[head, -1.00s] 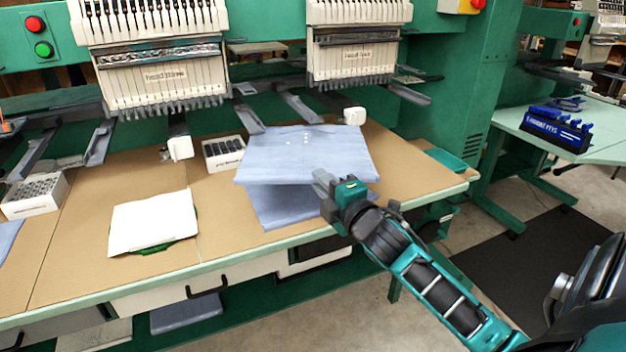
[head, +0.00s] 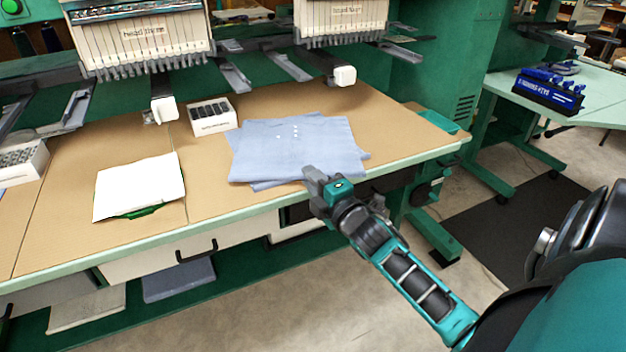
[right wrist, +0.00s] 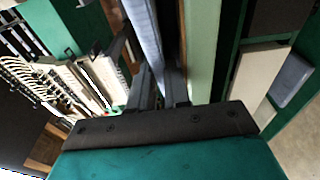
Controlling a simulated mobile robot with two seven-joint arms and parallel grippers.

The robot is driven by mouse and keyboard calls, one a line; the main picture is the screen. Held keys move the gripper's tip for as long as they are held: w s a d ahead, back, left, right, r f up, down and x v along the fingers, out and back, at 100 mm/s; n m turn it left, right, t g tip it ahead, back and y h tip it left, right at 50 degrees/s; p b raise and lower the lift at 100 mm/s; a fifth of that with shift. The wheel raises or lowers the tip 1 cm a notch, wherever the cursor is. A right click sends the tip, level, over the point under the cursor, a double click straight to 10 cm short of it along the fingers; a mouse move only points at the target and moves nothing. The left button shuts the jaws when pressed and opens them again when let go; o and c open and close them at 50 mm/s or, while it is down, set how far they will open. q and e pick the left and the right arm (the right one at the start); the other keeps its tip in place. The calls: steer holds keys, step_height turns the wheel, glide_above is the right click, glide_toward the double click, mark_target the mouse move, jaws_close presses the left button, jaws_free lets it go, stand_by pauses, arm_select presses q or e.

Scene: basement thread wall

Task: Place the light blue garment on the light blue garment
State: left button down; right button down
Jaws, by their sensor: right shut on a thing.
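A folded light blue garment (head: 297,143) with a few small white marks lies nearly flat over another light blue garment (head: 262,186), whose edges peek out below and at the right. Both are near the front edge of the brown table. My right gripper (head: 318,180) is shut on the front edge of the upper garment. In the right wrist view the garment's edge (right wrist: 146,35) runs between the fingers. Whether the upper garment rests fully on the lower one is hard to tell. My left gripper is not in view.
A white cloth (head: 140,187) over a green hoop lies to the left. A white box of black spools (head: 212,117) stands behind. Embroidery machine heads (head: 142,40) and grey arms overhang the back. A teal tray (head: 432,117) sits at the right end.

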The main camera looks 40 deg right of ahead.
steer(key=c, duration=1.4)
jaws_free()
steer(key=shift+f, duration=0.1)
arm_select(q)
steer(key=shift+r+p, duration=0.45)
steer(key=shift+p, duration=0.05)
arm_select(e)
steer(key=s+a, duration=0.2)
steer(key=s, duration=1)
steer(key=s+a+f+m+g+y, duration=0.1)
steer(key=s+a+f+m+g, duration=0.1)
steer(key=a+f+m, duration=0.2)
steer(key=s+a+f+m+g+y, duration=0.1)
steer(key=a+f+m+g+y, duration=0.1)
steer(key=a+f+m, duration=0.3)
steer(key=s+a+f+m+g+y, duration=0.2)
steer(key=a+f+m, duration=0.3)
steer(key=a, duration=0.6)
steer(key=shift+s+f+g, duration=0.15)
steer(key=shift+s+g, duration=0.2)
steer(key=shift+g, duration=0.15)
